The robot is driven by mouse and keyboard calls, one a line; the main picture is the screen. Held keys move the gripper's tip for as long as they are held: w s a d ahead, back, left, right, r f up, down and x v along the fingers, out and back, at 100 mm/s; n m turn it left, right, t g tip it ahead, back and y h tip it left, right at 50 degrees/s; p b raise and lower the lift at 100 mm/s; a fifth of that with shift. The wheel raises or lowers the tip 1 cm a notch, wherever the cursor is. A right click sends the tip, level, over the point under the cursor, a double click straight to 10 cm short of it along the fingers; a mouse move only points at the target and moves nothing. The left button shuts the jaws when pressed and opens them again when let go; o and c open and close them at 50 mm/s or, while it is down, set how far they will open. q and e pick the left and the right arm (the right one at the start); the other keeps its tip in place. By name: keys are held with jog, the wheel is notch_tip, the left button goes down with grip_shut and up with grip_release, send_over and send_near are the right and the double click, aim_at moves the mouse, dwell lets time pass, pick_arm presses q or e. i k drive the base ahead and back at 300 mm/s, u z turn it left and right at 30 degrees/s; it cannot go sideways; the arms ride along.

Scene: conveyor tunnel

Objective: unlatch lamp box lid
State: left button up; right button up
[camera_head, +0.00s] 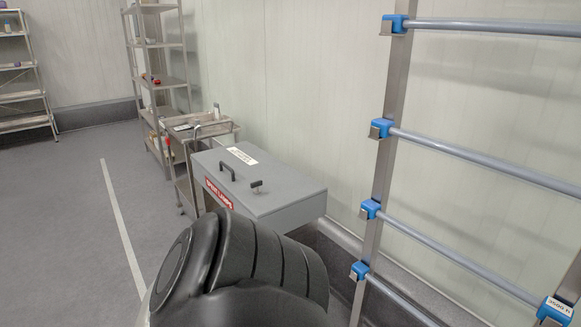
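The lamp box (290,213) is a grey box with a flat grey lid (275,180), standing near the wall in the middle of the head view. The lid looks closed. It carries a dark bar handle (227,171), a small dark T-shaped latch (257,186) near its front edge and a white label (242,156). A red label with white lettering (218,193) is on the box's front side. A black link of my own arm covers the lower front of the box. Neither of my grippers is in view.
A steel rack with blue clamps and horizontal bars (470,157) stands close on the right. Behind the box are a metal cart (211,128) and a shelf unit (157,45). Another shelf (22,96) is at far left. The grey floor (60,230) at left is clear.

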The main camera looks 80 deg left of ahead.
aim_at(255, 184)
jog(key=u, duration=2.85)
